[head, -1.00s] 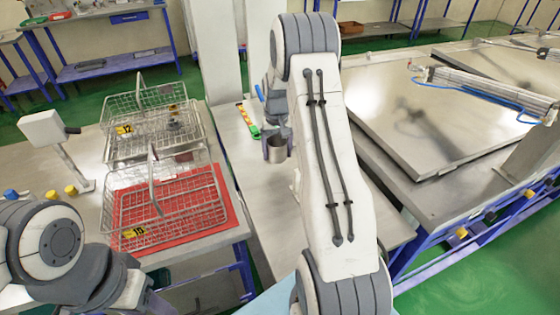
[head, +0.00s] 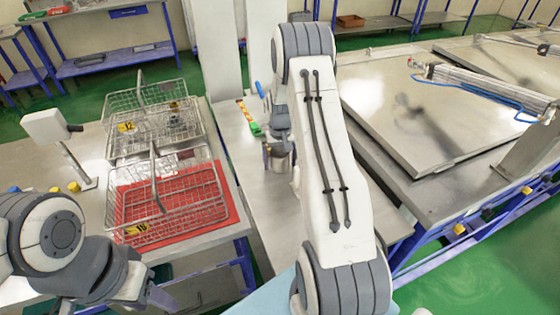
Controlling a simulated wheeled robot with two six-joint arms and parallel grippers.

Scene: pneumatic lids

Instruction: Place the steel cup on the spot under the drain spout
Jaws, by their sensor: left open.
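The steel cup (head: 280,161) is a small grey metal cup. It is upright over the narrow grey table in the middle of the head view. My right gripper (head: 279,149) is at the cup's rim, with a dark finger on its left side; it looks shut on the cup. My arm hides part of the area to the right of the cup. I cannot tell whether the cup's base touches the table. My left gripper (head: 158,297) is low at the left, open and only partly visible, away from the cup. I cannot make out a drain spout or a marked spot.
Two wire baskets (head: 215,197) stand on the left table, the nearer on a red mat (head: 232,210). A red, yellow and green strip (head: 248,118) lies beyond the cup. A large metal lid (head: 440,115) with a pneumatic cylinder (head: 475,78) is on the right.

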